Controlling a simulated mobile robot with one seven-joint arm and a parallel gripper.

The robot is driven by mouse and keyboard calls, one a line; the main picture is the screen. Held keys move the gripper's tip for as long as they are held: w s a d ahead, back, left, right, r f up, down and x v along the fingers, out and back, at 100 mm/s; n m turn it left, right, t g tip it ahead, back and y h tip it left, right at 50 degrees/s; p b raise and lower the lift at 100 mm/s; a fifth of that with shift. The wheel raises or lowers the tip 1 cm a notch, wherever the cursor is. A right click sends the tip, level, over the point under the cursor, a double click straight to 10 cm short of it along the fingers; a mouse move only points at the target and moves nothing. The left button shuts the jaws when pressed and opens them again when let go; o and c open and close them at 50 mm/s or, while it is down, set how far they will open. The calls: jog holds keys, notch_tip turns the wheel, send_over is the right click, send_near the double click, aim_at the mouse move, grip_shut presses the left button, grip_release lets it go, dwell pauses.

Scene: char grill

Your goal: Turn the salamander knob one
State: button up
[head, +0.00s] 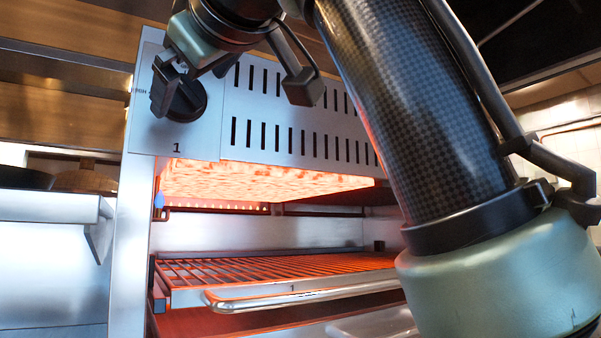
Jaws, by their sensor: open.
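The salamander knob one (188,100) is a round black knob on the steel front panel at the upper left, above a printed "1". My gripper (233,88) reaches in from the top with its fingers spread wide. One dark finger overlaps the knob's left part in the picture. The other finger hangs to the right, in front of the vent slots. Whether the near finger touches the knob cannot be told. Part of the knob's face is hidden behind it.
The salamander's heating element (250,183) glows orange below the panel. A wire rack (270,268) with a front handle (300,298) sits under it. A steel shelf (50,206) with pans stands at the left. My arm covers the right side.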

aim_at(184, 94)
jog(key=shift+p+x, duration=0.4)
jog(key=shift+x, duration=1.05)
jog(key=shift+c, duration=0.3)
jog(key=c, duration=1.3)
jog(key=shift+o, duration=0.2)
jog(key=m, duration=0.4)
jog(key=shift+s+a+m, duration=0.1)
jog(key=shift+m, duration=2.3)
